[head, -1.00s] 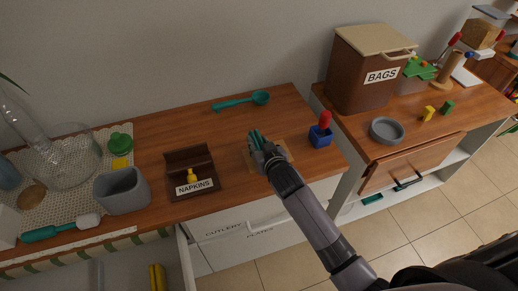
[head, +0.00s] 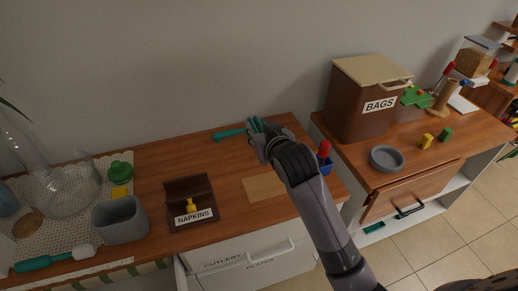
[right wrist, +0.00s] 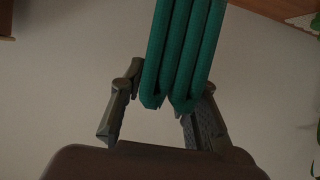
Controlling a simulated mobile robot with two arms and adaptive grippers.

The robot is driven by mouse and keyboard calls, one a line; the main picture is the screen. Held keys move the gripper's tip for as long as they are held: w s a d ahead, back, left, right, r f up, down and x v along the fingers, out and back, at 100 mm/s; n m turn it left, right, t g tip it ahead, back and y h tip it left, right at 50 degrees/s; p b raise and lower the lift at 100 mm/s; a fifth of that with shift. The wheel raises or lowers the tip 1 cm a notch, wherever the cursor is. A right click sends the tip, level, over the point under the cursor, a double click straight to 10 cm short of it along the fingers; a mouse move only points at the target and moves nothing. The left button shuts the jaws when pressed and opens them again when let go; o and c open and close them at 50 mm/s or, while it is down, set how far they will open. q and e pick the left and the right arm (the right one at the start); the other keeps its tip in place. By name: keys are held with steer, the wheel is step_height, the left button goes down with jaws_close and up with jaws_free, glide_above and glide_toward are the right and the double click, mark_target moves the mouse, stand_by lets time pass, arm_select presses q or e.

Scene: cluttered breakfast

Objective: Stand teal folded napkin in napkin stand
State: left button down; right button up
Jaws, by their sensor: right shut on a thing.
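The teal folded napkin (right wrist: 182,50) is held between the fingers of my right gripper (right wrist: 158,112) in the right wrist view. In the head view my right gripper (head: 262,132) is raised above the wooden counter, in front of the teal scoop, and only a small part of the napkin (head: 256,124) shows at its tips. The brown napkin stand (head: 181,188), labelled NAPKINS, stands on the counter to the left of the gripper. A small yellow thing (head: 192,205) sits at its front. My left gripper is not in view.
A tan flat mat (head: 263,188) lies bare on the counter below my right arm. The teal scoop (head: 228,134) lies behind. A grey container (head: 120,221) stands left of the stand. A blue holder with a red-topped thing (head: 324,150) is partly behind my arm.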

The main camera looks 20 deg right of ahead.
mark_target(259, 130)
step_height(259, 130, up, 3)
steer(key=shift+s+r, duration=0.1)
steer(key=shift+r, duration=0.1)
steer(key=s+d+r, duration=0.2)
steer(key=s+r, duration=0.7)
steer(key=w+f, duration=0.9)
steer(key=shift+w+d+f+p, duration=0.1)
steer(key=shift+d+f+p, duration=0.15)
steer(key=shift+f, duration=4.9)
steer(key=shift+d+f+p, duration=0.1)
steer(key=shift+d+f, duration=0.1)
steer(key=shift+f, duration=4.95)
steer(key=shift+f, duration=0.1)
steer(key=o, duration=1.1)
steer(key=shift+o, duration=0.2)
